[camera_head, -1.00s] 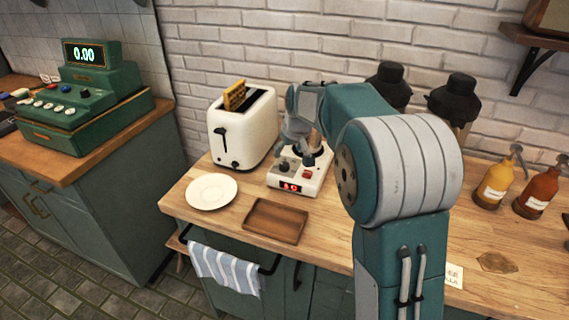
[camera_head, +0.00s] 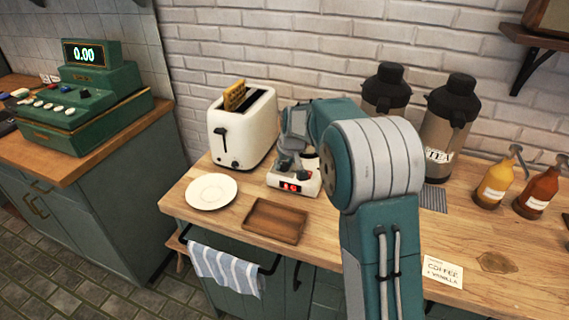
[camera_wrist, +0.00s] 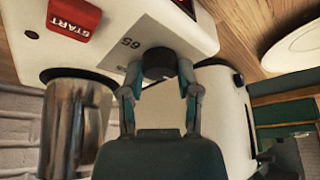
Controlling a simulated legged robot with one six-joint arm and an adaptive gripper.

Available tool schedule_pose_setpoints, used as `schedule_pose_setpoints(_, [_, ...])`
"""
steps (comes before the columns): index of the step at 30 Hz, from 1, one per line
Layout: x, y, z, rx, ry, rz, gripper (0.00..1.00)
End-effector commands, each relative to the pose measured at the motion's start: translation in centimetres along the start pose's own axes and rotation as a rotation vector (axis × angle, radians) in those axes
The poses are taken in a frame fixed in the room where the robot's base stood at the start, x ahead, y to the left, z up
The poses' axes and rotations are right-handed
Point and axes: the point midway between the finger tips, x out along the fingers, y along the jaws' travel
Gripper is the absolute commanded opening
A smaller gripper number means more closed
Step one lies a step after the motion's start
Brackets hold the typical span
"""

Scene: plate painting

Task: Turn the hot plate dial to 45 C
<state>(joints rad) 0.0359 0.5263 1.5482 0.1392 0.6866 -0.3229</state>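The white hot plate (camera_head: 306,190) stands on the wooden counter beside the toaster. Its red display appears to read 16, though the digits are small. In the wrist view, its black dial (camera_wrist: 159,61) sits beside a printed 65 and near the red START button (camera_wrist: 73,18). My gripper (camera_wrist: 160,76) has its fingers apart, one on each side of the dial. I cannot tell whether the fingertips touch it. In the head view, my gripper (camera_head: 288,162) is low over the hot plate's front left and hides the dial. A metal cup (camera_wrist: 72,125) stands on the hot plate.
The white toaster (camera_head: 245,130) with bread stands close left of the hot plate. A white plate (camera_head: 211,191) and a brown tray (camera_head: 275,221) lie in front. Dark flasks (camera_head: 450,125) and sauce bottles (camera_head: 537,191) stand to the right.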

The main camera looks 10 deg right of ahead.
Motion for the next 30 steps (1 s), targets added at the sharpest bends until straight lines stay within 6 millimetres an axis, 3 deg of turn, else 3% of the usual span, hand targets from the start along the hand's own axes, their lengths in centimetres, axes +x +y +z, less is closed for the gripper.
schedule_pose_setpoints(14, [0.26, -0.17, 0.1, 0.078, -0.005, 0.032, 0.0])
schedule_pose_setpoints(30, [0.44, -0.46, 0.1, 0.502, -0.008, 0.211, 0.0])
